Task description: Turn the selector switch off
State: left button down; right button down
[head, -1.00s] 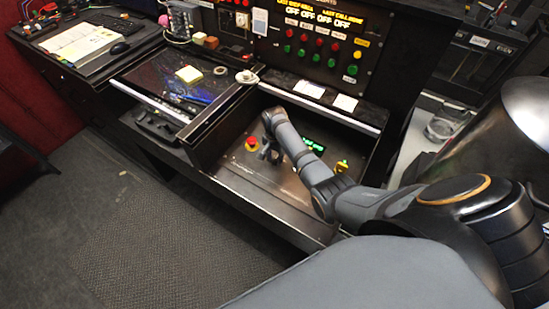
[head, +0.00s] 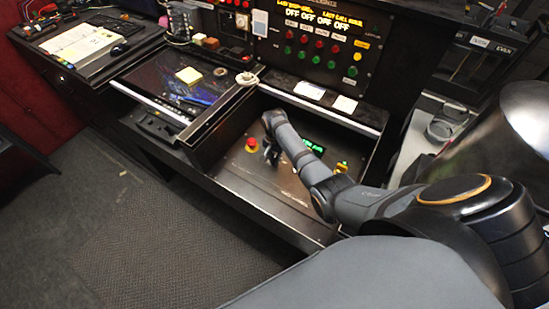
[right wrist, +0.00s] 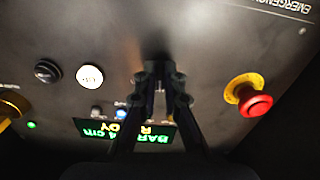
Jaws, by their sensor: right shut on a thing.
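My right gripper (head: 271,153) reaches down to the dark control panel (head: 285,190) in the open box, right of the red emergency button (head: 251,145). In the right wrist view its fingers (right wrist: 162,72) are close together at the panel, shut on a small dark thing that seems to be the selector switch. The fingertips hide most of it, so I cannot read its position. The emergency button (right wrist: 254,102) on its yellow collar is to the right of the fingers, apart from them. My left gripper is not in view.
A green-lit display (right wrist: 125,132) lies behind the fingers. A white button (right wrist: 89,76), a black knob (right wrist: 47,72) and a yellow-ringed control (right wrist: 12,106) are at the left. The box's raised wall (head: 215,125) stands left of the gripper.

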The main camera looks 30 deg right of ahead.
jog(key=n+p, duration=0.2)
jog(key=n, duration=0.2)
jog(key=shift+s+d+r, duration=0.1)
jog(key=shift+r, duration=0.05)
jog(key=shift+d+n+p, duration=0.1)
jog(key=shift+n+p, duration=0.65)
jog(key=shift+n, duration=1.15)
jog(key=c, duration=1.5)
grip_release()
jog(key=shift+o, duration=0.2)
notch_tip(320, 180, up, 12)
